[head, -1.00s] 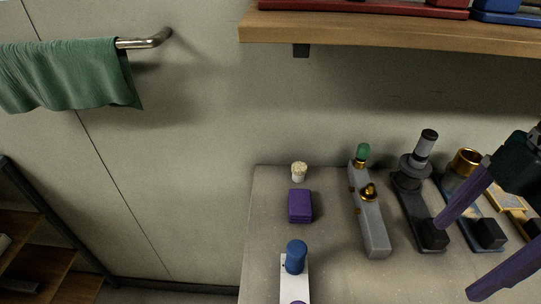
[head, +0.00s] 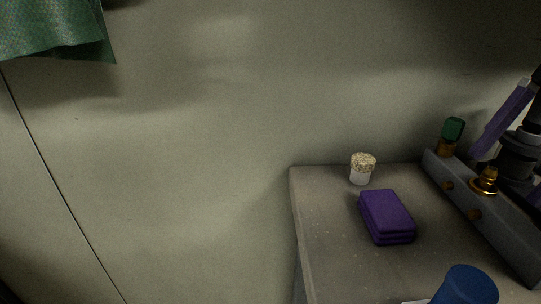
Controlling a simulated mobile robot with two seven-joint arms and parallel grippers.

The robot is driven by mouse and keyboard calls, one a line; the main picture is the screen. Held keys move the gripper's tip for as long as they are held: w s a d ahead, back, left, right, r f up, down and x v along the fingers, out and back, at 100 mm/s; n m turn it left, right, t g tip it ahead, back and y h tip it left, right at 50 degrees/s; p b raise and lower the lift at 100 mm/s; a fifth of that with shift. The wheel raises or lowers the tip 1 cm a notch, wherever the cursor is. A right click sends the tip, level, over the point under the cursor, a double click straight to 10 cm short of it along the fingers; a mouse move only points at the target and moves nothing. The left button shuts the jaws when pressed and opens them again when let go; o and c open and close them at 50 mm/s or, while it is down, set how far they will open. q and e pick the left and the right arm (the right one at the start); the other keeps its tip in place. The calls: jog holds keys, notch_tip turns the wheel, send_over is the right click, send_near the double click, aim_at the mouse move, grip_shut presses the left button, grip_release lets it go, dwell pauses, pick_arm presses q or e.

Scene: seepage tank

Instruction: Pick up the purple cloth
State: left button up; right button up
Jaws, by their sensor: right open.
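The purple cloth (head: 386,216) is a folded, layered block lying flat on the grey table (head: 330,242), near its left side. It is fully visible and nothing touches it. My right gripper (head: 497,125) shows at the right edge, with a long purple finger pointing down and left. It is open, apart from the cloth, up and to its right, beyond the grey block with brass fittings. Much of this gripper is cut off or hidden. My left gripper is not in view.
A small white jar with a speckled top (head: 362,168) stands behind the cloth. A grey block with brass fittings (head: 480,204) and a green knob (head: 453,129) lies to its right. A blue cylinder (head: 466,287) stands in front. A green towel (head: 50,30) hangs upper left.

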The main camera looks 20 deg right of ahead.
send_over(387, 207)
jog(key=d, duration=0.3)
jog(key=shift+s+a+p, duration=0.25)
jog(key=shift+s+p, duration=0.05)
jog(key=shift+p, duration=0.05)
jog(key=b+x, duration=0.1)
jog(key=x, duration=0.4)
jog(key=shift+f, duration=0.1)
jog(key=c, duration=1.1)
